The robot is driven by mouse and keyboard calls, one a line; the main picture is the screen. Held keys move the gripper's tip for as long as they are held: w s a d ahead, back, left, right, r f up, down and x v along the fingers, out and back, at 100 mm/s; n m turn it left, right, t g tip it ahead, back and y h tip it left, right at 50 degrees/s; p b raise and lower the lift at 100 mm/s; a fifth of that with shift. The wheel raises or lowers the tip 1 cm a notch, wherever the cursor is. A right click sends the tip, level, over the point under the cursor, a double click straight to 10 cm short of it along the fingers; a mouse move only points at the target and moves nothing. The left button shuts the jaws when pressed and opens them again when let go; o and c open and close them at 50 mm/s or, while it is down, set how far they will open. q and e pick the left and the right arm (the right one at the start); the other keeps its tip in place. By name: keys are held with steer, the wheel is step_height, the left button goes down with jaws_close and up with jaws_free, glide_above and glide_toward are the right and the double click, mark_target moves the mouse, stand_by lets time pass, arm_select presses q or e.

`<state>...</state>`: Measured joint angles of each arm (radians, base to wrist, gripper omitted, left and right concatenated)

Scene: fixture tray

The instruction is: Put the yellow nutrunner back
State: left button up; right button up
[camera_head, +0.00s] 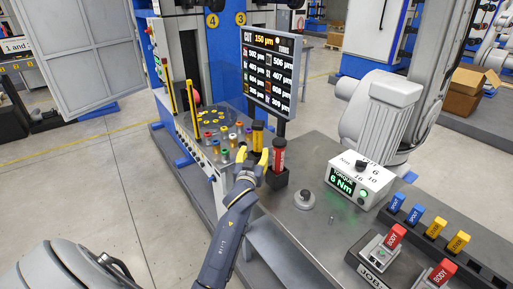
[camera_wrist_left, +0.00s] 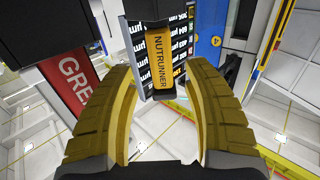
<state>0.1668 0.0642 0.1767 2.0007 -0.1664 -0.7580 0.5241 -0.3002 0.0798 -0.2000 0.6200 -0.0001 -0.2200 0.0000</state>
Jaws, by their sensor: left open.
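The yellow nutrunner (camera_head: 257,138), with a dark top, stands upright beside the red tool at the near end of the machine bench. My left gripper (camera_head: 253,157) is open, its yellow fingers just in front of the nutrunner in the head view. In the left wrist view, the label of the nutrunner (camera_wrist_left: 160,62) shows in the gap beyond the fingertips of my left gripper (camera_wrist_left: 161,70), and the fingers do not close on it. The lower end of the nutrunner is hidden by the gripper. My right gripper is in neither view.
A red tool (camera_head: 279,157) stands in a black holder (camera_head: 278,179) close to the right finger; its red label (camera_wrist_left: 75,82) shows at left in the wrist view. A screen (camera_head: 271,75) stands behind. A torque box (camera_head: 358,182) and block tray (camera_head: 460,262) lie right.

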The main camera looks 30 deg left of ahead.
arm_select(q)
steer(key=shift+v, duration=2)
